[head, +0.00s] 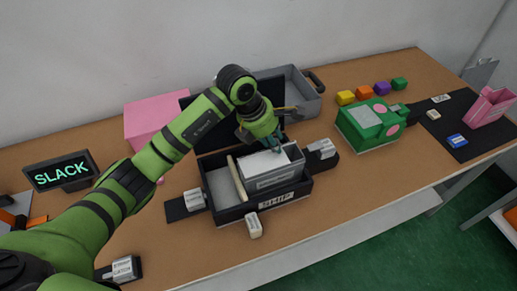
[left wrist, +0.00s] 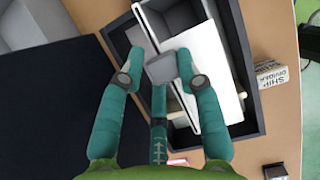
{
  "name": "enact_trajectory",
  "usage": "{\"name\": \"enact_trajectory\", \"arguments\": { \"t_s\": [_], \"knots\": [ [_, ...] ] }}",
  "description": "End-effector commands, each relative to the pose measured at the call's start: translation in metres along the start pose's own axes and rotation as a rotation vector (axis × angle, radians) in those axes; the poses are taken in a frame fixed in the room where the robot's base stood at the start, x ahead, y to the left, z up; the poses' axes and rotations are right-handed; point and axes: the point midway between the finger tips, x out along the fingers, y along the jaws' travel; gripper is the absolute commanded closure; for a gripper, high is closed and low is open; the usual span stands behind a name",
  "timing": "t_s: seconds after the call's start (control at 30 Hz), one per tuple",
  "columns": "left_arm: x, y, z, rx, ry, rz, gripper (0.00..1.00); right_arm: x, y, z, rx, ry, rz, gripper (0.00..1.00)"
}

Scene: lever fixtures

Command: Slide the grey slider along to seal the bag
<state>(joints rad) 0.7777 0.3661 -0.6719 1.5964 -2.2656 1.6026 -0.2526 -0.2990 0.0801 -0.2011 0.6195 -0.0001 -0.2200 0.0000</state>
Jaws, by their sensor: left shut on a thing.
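My left gripper (head: 279,148) reaches down over a black open tray labelled SHIP (head: 262,210). The left wrist view shows its teal fingers (left wrist: 158,68) closed on a small grey block (left wrist: 162,70), which looks like the grey slider. The block lies at the edge of a white sheet-like piece (left wrist: 208,62), probably the bag; its white top shows in the head view (head: 258,166) inside the tray. The fingers hide part of the slider's track, and I cannot tell how far along it the slider stands. My right gripper is not in view.
A beige bar (head: 237,178) stands in the tray, with small labelled blocks (head: 254,225) around it. A sign reading SLACK (head: 62,171) and a pink box (head: 157,124) are at left. A grey bin (head: 297,88) stands behind. A green box (head: 372,121) is at right.

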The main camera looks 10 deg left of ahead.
Motion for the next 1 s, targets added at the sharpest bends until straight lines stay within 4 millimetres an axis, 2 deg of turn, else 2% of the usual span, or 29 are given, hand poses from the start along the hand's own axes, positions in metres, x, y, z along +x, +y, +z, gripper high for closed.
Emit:
{"name": "enact_trajectory", "arguments": {
  "t_s": [0.03, 0.17, 0.3, 0.47, 0.67, 0.7, 0.73, 1.0],
  "knots": [
    [0.012, -0.001, 0.010, -0.001, 0.000, -0.002, 1.00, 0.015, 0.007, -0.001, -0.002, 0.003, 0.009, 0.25],
    [0.022, -0.002, 0.033, -0.003, 0.005, -0.006, 1.00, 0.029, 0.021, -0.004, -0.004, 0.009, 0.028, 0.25],
    [0.025, -0.002, 0.048, -0.004, 0.007, -0.005, 1.00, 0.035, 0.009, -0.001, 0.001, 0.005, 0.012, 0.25],
    [0.024, -0.003, 0.052, -0.004, 0.006, -0.005, 1.00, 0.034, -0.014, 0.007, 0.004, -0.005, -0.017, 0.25],
    [0.024, -0.003, 0.053, -0.004, 0.002, -0.005, 1.00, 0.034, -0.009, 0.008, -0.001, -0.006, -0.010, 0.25],
    [0.023, -0.003, 0.053, -0.004, 0.001, -0.006, 0.54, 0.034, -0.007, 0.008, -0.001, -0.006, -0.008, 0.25],
    [0.023, -0.003, 0.054, -0.003, 0.000, -0.006, 0.49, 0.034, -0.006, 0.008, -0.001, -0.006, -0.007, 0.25],
    [0.024, -0.002, 0.052, -0.002, 0.005, -0.003, 0.49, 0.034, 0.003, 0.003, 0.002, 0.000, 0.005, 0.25]
  ]
}}
